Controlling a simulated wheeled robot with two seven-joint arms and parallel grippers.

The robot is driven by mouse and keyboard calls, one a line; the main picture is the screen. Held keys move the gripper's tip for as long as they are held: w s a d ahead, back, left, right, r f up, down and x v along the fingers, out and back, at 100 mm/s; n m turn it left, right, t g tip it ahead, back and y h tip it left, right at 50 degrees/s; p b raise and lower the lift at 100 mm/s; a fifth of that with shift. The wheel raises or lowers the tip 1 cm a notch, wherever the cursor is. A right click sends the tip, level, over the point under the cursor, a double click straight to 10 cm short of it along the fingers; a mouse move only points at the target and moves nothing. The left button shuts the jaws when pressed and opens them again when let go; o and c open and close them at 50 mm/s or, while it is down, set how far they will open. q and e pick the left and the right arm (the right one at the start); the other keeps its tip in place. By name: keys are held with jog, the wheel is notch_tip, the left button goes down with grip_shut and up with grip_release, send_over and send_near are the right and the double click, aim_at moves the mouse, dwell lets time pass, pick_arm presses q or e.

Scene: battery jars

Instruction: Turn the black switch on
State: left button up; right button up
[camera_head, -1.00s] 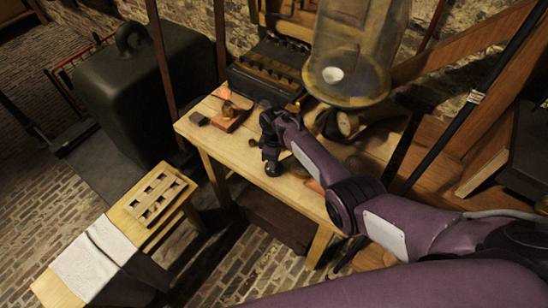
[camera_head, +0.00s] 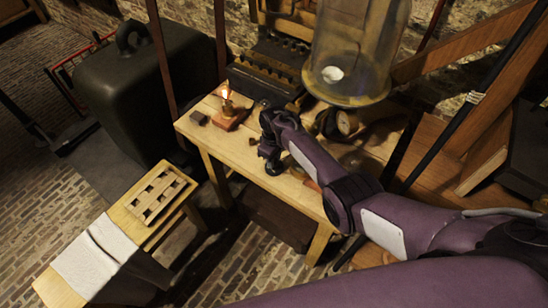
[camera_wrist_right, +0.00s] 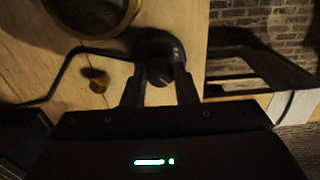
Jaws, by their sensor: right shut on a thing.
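The black switch (camera_wrist_right: 159,72) is a round black base with a dark knob, standing on the light wooden table. In the right wrist view my right gripper (camera_wrist_right: 159,92) has its two fingers on either side of the knob, shut on it. In the head view the right gripper (camera_head: 270,150) points down at the table, and the switch (camera_head: 273,168) shows only as a dark shape below it. My left gripper is not in view.
A small lamp (camera_head: 228,108) on a reddish-brown base glows at the table's left end. A glass jar (camera_head: 350,50) and a black slotted device stand behind.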

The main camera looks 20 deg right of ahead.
jog(key=o, duration=1)
jog(key=shift+r, duration=3.95)
jog(key=shift+f, duration=0.1)
